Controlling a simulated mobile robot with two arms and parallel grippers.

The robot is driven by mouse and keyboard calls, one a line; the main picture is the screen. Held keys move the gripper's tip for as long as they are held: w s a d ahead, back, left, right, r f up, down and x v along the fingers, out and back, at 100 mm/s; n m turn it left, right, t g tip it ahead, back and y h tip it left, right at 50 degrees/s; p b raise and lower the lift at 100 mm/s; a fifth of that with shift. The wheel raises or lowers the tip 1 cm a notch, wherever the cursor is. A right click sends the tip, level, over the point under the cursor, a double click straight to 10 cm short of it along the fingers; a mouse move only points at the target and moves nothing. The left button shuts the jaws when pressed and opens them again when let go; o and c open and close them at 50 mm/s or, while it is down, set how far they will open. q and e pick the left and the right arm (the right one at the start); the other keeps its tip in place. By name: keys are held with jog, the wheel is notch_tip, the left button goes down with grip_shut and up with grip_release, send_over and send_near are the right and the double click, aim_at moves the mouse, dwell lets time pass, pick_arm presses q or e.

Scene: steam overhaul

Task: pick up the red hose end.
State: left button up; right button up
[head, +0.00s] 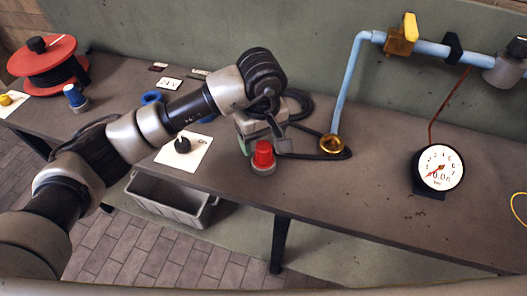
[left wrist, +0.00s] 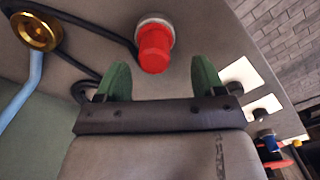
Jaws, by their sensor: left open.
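The red hose end (head: 263,154) stands on the bench near its front edge, a red cap on a grey ring. In the left wrist view the red hose end (left wrist: 155,48) lies just beyond the fingertips, roughly centred between them. My left gripper (head: 264,141) comes over the bench right behind it; in the left wrist view its two green fingers (left wrist: 161,78) are apart with nothing between them. I cannot tell the exact gap to the cap. My right gripper is in no view.
A black hose loops to a brass ring (head: 331,144) under a light-blue pipe (head: 349,85). A pressure gauge (head: 440,167) stands right. A black knob (head: 182,145) on a white card, a blue-capped fitting (head: 75,96) and a red reel (head: 42,57) are left. A grey bin (head: 170,198) sits below.

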aim_at(264, 145)
pick_arm(q)
jog(key=f, duration=0.1)
jog(key=f+p, duration=0.1)
jog(key=f, duration=0.1)
jog(key=f+p, duration=0.1)
jog(key=f, duration=0.1)
jog(key=shift+w+d, duration=0.25)
jog(key=shift+w, duration=0.1)
jog(key=shift+f, duration=0.25)
jog(key=c, duration=1.1)
